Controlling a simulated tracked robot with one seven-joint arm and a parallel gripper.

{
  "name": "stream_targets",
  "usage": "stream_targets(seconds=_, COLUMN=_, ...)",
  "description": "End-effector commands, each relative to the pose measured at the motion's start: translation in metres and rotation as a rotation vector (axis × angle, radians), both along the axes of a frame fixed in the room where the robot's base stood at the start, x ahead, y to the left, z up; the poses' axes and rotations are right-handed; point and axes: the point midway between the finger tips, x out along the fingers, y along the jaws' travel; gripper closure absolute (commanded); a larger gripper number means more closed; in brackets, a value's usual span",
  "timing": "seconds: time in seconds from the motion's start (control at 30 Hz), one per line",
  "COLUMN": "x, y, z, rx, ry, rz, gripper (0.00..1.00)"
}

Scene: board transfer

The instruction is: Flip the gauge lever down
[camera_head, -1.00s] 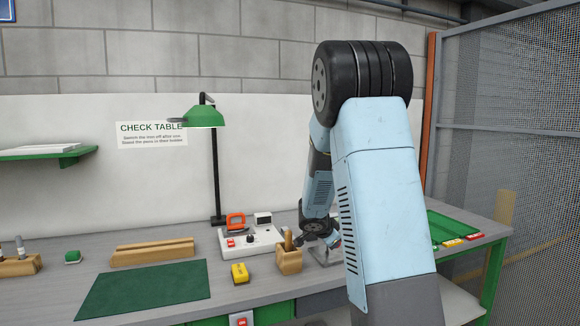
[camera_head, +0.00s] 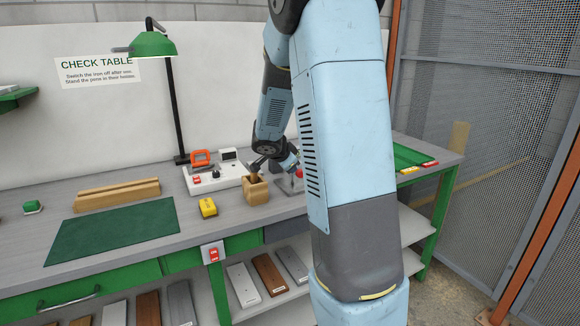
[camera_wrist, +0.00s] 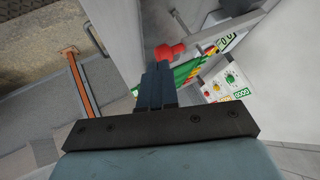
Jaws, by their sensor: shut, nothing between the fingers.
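A red ball knob (camera_wrist: 170,51), which looks like the gauge lever's end, shows in the wrist view just beyond my fingertips. A pale grey bar runs from beside it toward the upper right. My gripper (camera_wrist: 160,68) is shut and empty, its dark fingers pointing at the knob; I cannot tell whether they touch it. In the head view a small red spot (camera_head: 299,173) shows by a grey stand on the bench, close to my gripper (camera_head: 292,163). My arm hides most of that stand, so the lever's angle is unclear there.
A wooden pen holder (camera_head: 256,190) stands just left of the stand. A green tray (camera_head: 412,157) is right of my arm. A mesh fence (camera_head: 470,120) closes the right side.

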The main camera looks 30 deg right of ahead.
Motion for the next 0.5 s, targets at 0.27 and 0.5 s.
stream_targets(seconds=0.27, x=-0.044, y=0.032, z=0.007, rx=-0.002, ry=-0.001, rz=0.001, gripper=1.0)
stream_targets(seconds=0.5, x=-0.066, y=0.047, z=0.01, rx=-0.002, ry=-0.002, rz=-0.001, gripper=1.0)
